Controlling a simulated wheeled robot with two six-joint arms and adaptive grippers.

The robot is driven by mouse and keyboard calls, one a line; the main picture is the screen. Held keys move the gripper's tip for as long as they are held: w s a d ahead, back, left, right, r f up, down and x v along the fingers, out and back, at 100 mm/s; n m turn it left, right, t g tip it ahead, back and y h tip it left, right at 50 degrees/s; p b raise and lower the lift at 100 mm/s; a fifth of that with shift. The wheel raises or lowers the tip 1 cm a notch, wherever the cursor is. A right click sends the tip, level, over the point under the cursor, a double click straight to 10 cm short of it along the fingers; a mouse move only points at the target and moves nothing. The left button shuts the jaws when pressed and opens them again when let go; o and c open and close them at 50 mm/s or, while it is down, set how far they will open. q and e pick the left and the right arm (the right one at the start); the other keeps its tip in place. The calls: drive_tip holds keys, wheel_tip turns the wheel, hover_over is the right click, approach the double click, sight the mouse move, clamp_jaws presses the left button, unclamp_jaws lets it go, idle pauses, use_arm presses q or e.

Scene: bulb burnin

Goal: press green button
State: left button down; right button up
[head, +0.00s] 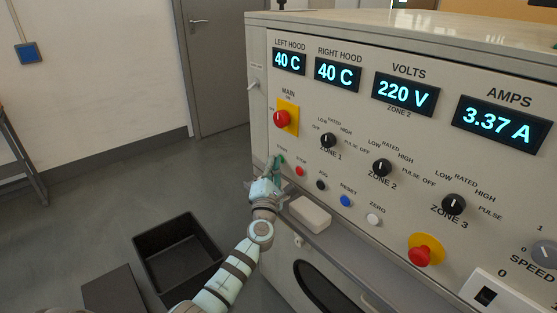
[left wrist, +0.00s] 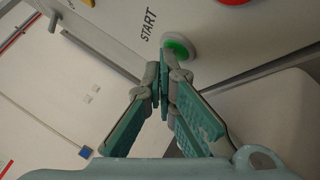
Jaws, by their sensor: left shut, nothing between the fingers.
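The green button (left wrist: 178,47), in a pale round collar by the label START, sits on the front panel of the grey control cabinet (head: 258,120). My left gripper (head: 277,166) is shut and empty, its fingertips right at this button. In the left wrist view the closed fingertips (left wrist: 166,62) overlap the button's lower left edge. I cannot tell whether they touch it or press it. My right gripper is not in view.
A red stop button (head: 299,171) is close right of my fingers, then black, blue (head: 345,201) and white buttons. A pale block (head: 310,215) lies on the ledge below. A black bin (head: 150,241) stands on the floor.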

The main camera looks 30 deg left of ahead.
use_arm(q)
drive_tip(key=shift+f, duration=0.3)
drive_tip(key=shift+s+f, duration=0.2)
drive_tip(key=shift+s, duration=0.2)
drive_tip(key=shift+s+a+f, duration=0.1)
drive_tip(key=shift+s+a, duration=0.2)
drive_tip(key=shift+p, duration=0.3)
drive_tip(key=shift+s+a+p, duration=0.25)
drive_tip(key=shift+s+p, duration=0.2)
drive_tip(key=shift+s, duration=0.05)
drive_tip(key=s, duration=0.1)
drive_tip(key=s+a+p, duration=0.1)
drive_tip(key=s, duration=0.1)
drive_tip(key=shift+s+r, duration=0.1)
drive_tip(key=shift+r, duration=0.1)
drive_tip(key=shift+s+f, duration=0.1)
drive_tip(key=shift+s, duration=0.05)
